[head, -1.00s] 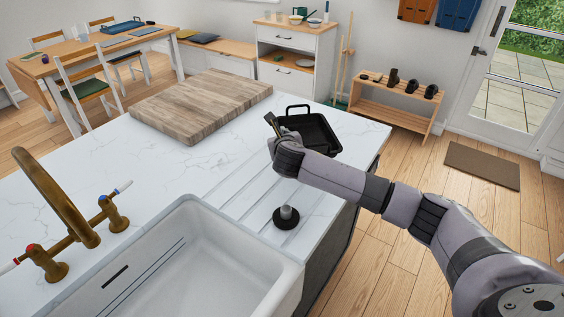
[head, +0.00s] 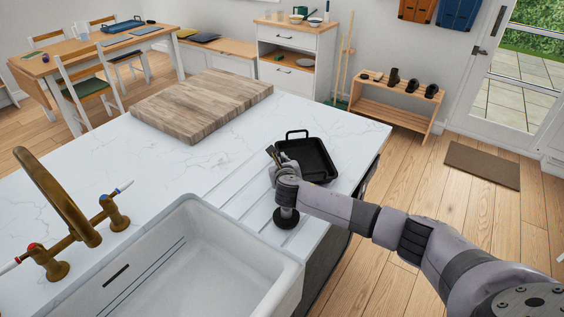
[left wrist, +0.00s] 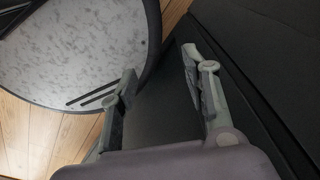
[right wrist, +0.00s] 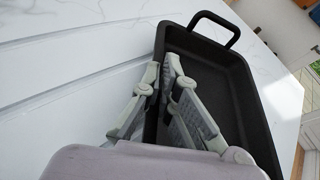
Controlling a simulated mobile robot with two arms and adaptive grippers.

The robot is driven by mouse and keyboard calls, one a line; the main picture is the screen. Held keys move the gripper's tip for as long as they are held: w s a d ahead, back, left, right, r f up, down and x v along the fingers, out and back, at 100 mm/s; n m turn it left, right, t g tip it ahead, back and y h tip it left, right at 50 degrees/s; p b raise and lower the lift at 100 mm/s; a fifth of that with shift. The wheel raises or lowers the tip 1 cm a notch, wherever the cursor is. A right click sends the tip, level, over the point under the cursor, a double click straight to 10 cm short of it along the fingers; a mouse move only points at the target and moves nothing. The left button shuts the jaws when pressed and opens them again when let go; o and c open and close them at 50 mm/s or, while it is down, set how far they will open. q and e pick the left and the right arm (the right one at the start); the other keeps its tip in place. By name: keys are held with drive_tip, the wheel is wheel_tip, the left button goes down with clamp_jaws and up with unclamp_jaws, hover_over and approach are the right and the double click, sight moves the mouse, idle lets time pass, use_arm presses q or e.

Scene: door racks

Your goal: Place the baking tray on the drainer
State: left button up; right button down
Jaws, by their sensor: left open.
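The black baking tray (head: 314,158), with a loop handle at its far end, is at the counter's right side, beside the far end of the drainer grooves (head: 232,182). Whether it touches the counter is unclear. My right gripper (head: 274,156) is at the tray's left wall. In the right wrist view my right gripper (right wrist: 161,78) has its fingers close together around the left rim of the tray (right wrist: 210,75). My left gripper (left wrist: 158,64) is open and empty in the left wrist view, over a dark surface, and is outside the head view.
A black round-based item (head: 286,219) stands on the grooves, partly hidden by my right wrist. The white sink (head: 190,255) and brass tap (head: 58,195) are at the front left. A wooden board (head: 202,104) lies behind. Bare counter (head: 160,170) lies between.

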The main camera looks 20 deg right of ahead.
drive_tip(key=c, duration=1.8)
unclamp_jaws()
drive_tip(key=v, duration=1.2)
